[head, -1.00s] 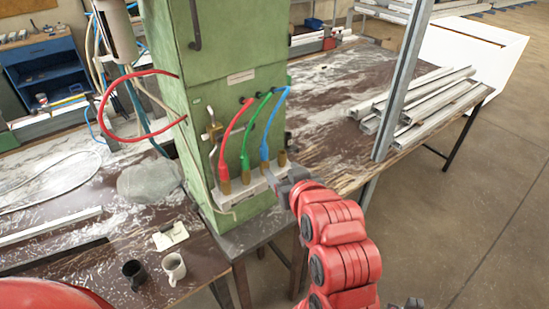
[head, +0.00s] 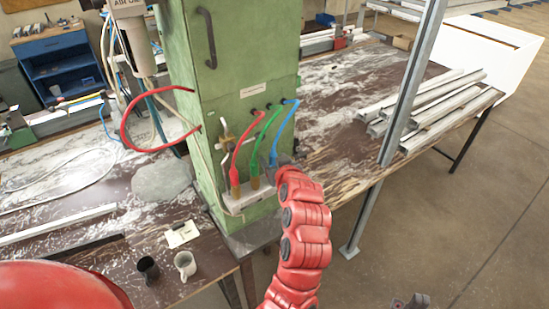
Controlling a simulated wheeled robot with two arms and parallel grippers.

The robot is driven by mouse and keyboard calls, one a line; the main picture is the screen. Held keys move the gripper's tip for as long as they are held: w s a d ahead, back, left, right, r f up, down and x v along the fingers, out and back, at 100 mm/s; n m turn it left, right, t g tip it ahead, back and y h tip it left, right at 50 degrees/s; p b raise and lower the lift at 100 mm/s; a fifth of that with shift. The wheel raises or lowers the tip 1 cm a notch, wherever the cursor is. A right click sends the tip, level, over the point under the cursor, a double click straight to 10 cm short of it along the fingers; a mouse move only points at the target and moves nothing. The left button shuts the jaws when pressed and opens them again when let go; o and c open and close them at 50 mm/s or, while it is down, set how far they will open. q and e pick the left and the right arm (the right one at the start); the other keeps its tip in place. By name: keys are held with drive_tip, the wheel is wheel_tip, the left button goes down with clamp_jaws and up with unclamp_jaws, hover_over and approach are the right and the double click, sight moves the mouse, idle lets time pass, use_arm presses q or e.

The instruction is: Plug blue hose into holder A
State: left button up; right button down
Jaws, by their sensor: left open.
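The blue hose (head: 281,128) leaves the green cabinet and curves down to its lower end, beside the green hose (head: 259,148) and the red hose (head: 236,160). The red and green hoses end in brass fittings on a pale holder strip (head: 236,199) at the cabinet's foot. I cannot read which place on the strip is holder A. My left gripper (head: 278,163) is open at the blue hose's lower end; whether it touches the hose is unclear. My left gripper and arm hide the strip's right end and the hose's tip. My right gripper (head: 410,301) shows only partly at the bottom edge.
The green cabinet (head: 243,60) stands on the bench behind the hoses. A red loop of hose (head: 124,130) hangs at its left. A black mug (head: 147,270) and a white mug (head: 185,264) stand at the front left.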

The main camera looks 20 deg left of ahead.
use_arm(q)
drive_tip(key=shift+c, duration=0.2)
clamp_jaws()
drive_tip(key=c, duration=0.8)
unclamp_jaws()
clamp_jaws()
drive_tip(key=shift+w+r, duration=0.1)
drive_tip(key=shift+r, duration=0.35)
idle(0.3)
drive_tip(key=shift+r, duration=0.15)
drive_tip(key=shift+r, duration=0.2)
drive_tip(key=shift+r+p, duration=0.55)
drive_tip(key=shift+r, duration=0.7)
